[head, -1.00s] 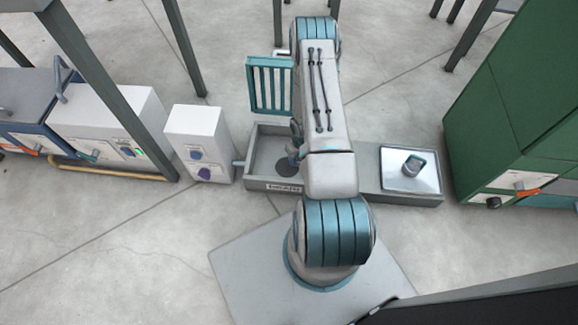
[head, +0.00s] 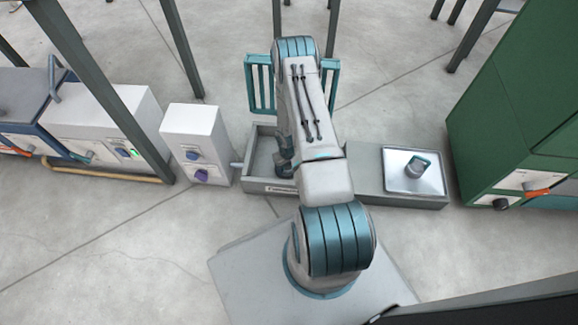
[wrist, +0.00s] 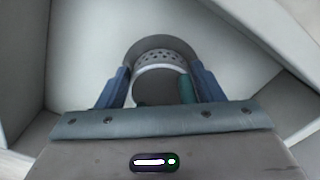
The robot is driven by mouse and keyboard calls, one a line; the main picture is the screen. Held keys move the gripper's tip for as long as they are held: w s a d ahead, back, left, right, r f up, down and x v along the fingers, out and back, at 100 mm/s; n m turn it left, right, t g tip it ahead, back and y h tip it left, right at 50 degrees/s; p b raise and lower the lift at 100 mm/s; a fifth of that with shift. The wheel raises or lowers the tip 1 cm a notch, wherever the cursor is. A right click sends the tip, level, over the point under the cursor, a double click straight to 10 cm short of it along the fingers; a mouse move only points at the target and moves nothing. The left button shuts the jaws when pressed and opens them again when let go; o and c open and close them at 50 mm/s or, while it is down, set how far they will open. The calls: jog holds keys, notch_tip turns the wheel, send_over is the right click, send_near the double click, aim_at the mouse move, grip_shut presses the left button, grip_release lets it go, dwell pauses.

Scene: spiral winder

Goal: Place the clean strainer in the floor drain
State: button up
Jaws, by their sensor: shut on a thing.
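The strainer (wrist: 158,67), a pale round cup with a perforated band, is between the blue fingers of my gripper (wrist: 161,88) in the wrist view. A teal piece shows beside the right finger. A dark grey ring, the floor drain (wrist: 160,43), shows behind the strainer, which covers most of it. I cannot tell whether the strainer touches the drain or hangs above it. In the head view my gripper (head: 285,160) points down inside the grey basin (head: 258,150); my arm and gripper hide the strainer and the drain there.
A teal slatted grate (head: 260,87) stands upright at the basin's back edge. A white box with knobs (head: 195,143) stands left; a green cabinet (head: 515,120) stands right.

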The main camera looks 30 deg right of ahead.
jog(key=o, duration=1)
jog(key=shift+o, duration=0.2)
jog(key=a+r+h+p, duration=0.1)
jog(key=a+r+p, duration=0.2)
jog(key=r, duration=1.8)
jog(key=a+r+p, duration=0.2)
jog(key=r+p, duration=0.1)
jog(key=r, duration=1.8)
jog(key=s+a+r, duration=0.4)
jog(key=s+r, duration=0.4)
jog(key=s+a+r+t+y, duration=0.1)
jog(key=s+a+r, duration=0.4)
jog(key=s+r, duration=0.3)
jog(key=shift+s+r, duration=0.3)
jog(key=shift+s, duration=0.35)
